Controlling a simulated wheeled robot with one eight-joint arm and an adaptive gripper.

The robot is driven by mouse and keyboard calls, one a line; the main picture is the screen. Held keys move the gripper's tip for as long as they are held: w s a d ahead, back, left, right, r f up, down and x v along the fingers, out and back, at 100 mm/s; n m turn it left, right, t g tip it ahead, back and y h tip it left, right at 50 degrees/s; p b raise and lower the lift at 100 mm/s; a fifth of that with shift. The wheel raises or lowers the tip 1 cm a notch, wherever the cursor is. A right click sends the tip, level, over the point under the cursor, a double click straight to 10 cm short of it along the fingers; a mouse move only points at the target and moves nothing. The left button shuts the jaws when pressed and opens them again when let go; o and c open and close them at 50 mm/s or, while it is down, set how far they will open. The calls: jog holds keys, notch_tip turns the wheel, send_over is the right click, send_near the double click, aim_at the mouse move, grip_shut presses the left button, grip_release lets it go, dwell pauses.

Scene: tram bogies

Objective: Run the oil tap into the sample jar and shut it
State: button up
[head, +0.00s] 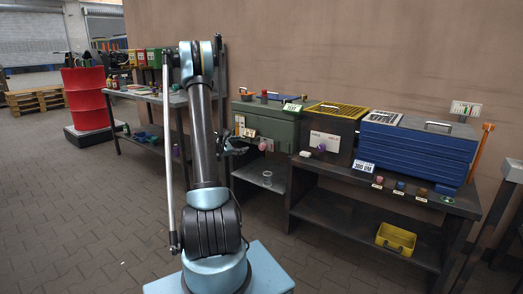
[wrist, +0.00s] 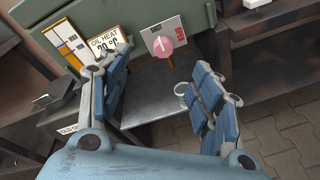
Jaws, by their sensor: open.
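The oil tap is a round pink knob (head: 263,146) on the front of a green tank (head: 285,128). In the wrist view the knob (wrist: 167,46) sits on a white plate (wrist: 158,30) marked SHUT at the top and with red lettering at the right. A pale mark shows on the knob; its exact setting is hard to read. The sample jar (head: 267,178), clear and seemingly empty, stands on the low shelf under the tank; I cannot make it out in the wrist view. My gripper (head: 238,147) is open, left of the knob; its fingers (wrist: 162,72) are spread, apart from the knob.
An OIL HEAT gauge card (wrist: 105,43) is on the tank front. Right of it stand a yellow-topped bin (head: 333,128) with a purple knob and a blue chest (head: 415,150) on a dark bench. A yellow crate (head: 396,239) sits below. The paved floor in front is clear.

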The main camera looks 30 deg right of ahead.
aim_at(261, 147)
jog(key=w+d+f+n+h, duration=0.2)
jog(key=d+f+n, duration=0.25)
jog(key=f, duration=0.35)
jog(key=shift+t, duration=0.4)
jog(key=x, duration=1.7)
jog(key=shift+w+d+f, duration=0.1)
jog(key=shift+w+d, duration=0.1)
jog(key=c, duration=1.1)
